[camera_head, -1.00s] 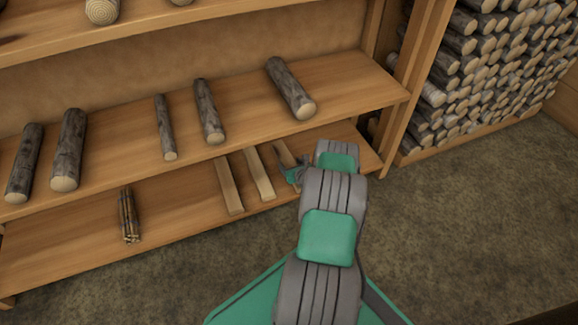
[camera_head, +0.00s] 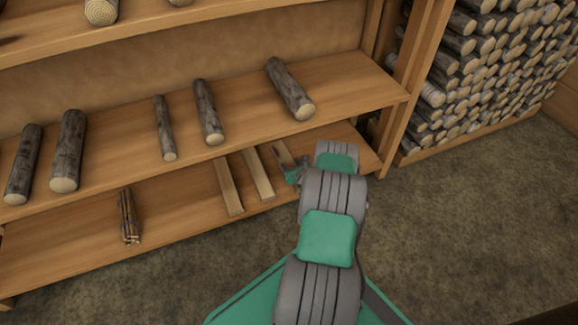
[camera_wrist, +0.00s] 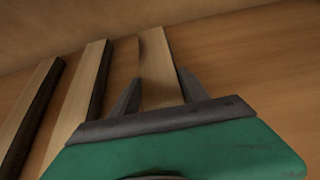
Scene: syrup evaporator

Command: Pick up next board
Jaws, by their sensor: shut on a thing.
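Three pale boards lie side by side on the low shelf. The left board (camera_head: 229,187) and the middle board (camera_head: 258,174) lie apart from my gripper. The right board (camera_head: 283,154) is partly hidden behind my gripper (camera_head: 294,172). In the wrist view the right board (camera_wrist: 158,62) runs between the two fingers of my gripper (camera_wrist: 158,92), which is shut on it. The middle board (camera_wrist: 81,98) and left board (camera_wrist: 28,112) show to its left there. Whether the held board is clear of the shelf I cannot tell.
The low shelf (camera_head: 70,250) also holds a bundle of thin sticks (camera_head: 128,216) at the left. The shelf above (camera_head: 240,105) carries several logs and overhangs the boards. Stacked firewood (camera_head: 480,80) stands at the right. The floor (camera_head: 470,230) is clear.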

